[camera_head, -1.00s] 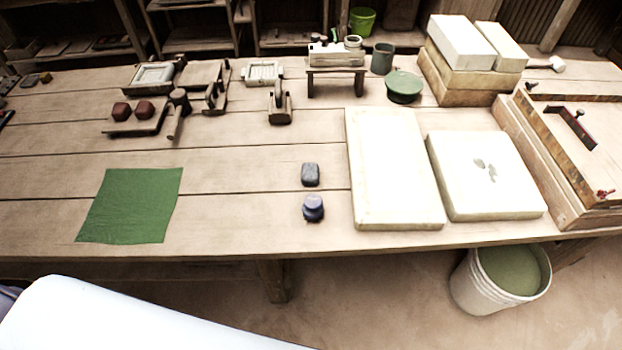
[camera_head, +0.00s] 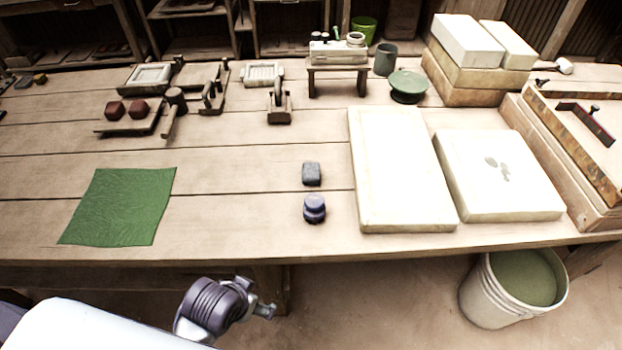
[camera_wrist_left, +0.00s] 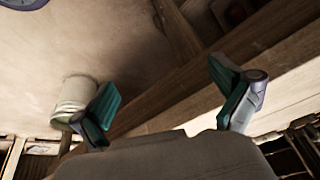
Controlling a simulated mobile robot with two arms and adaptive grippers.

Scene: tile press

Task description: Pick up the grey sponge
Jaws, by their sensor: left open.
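The grey sponge (camera_head: 312,174) is a small dark grey block lying on the bench, just behind a dark blue round-topped object (camera_head: 314,210). My left gripper (camera_head: 262,299) shows in the head view, low in front of the bench's front edge and below the sponge in the picture. It is well apart from the sponge. In the left wrist view my left gripper (camera_wrist_left: 168,105) has its two teal-padded fingers spread wide with nothing between them. The sponge does not show in the left wrist view. My right gripper is not in view.
A green cloth (camera_head: 120,207) lies to the left of the sponge. Two pale slabs (camera_head: 395,205) (camera_head: 500,205) lie to the right. The bench's front edge (camera_head: 330,250) stands between my gripper and the sponge. A white bucket (camera_head: 482,295) stands on the floor. Bare wood surrounds the sponge.

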